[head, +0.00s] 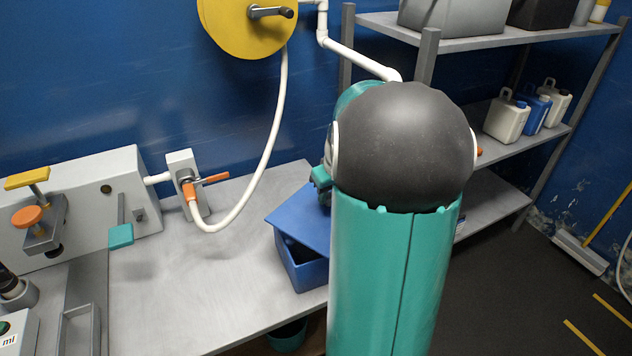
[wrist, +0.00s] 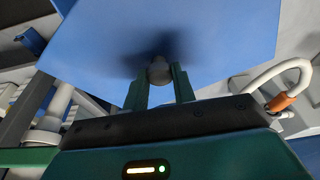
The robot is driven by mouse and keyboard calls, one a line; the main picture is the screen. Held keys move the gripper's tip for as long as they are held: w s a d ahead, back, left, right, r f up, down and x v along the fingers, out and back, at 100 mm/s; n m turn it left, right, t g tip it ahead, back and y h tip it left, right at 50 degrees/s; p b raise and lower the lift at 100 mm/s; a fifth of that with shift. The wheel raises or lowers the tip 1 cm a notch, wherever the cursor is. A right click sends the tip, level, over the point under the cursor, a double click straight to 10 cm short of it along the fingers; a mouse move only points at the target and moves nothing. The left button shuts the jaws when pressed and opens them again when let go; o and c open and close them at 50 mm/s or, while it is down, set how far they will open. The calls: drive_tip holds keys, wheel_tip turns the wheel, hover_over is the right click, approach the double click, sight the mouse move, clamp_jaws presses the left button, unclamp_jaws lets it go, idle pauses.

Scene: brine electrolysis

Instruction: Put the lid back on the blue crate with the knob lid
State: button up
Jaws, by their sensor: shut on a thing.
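The blue crate (head: 302,266) stands on the grey bench near its front edge, partly hidden behind my arm. The flat blue lid (head: 300,217) is over the crate, tilted and out of line with it, and a dark gap shows between lid and crate at the front left. In the wrist view the lid (wrist: 170,40) fills the top, with its round grey knob (wrist: 159,71) between the fingers. My gripper (wrist: 159,82) is shut on the knob. In the head view my arm hides most of the gripper and the knob.
A grey machine (head: 85,200) with orange and yellow handles stands on the bench at left. A white hose (head: 272,140) hangs from the yellow wheel (head: 247,25) to an orange-ended valve. Shelves with jugs (head: 506,118) stand at right. The bench (head: 185,285) left of the crate is clear.

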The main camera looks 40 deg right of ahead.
drive_tip(key=shift+s+f, duration=0.15)
drive_tip(key=shift+d+f, duration=0.3)
drive_tip(key=shift+f, duration=0.4)
drive_tip(key=shift+a+f, duration=0.1)
drive_tip(key=shift+f, duration=0.25)
drive_tip(key=shift+d+f, duration=0.2)
drive_tip(key=shift+f, duration=0.6)
drive_tip(key=shift+a+f, duration=0.1)
drive_tip(key=shift+f, duration=1.1)
drive_tip(key=shift+f, duration=0.15)
drive_tip(key=o, duration=1.1)
drive_tip(key=shift+o, duration=0.4)
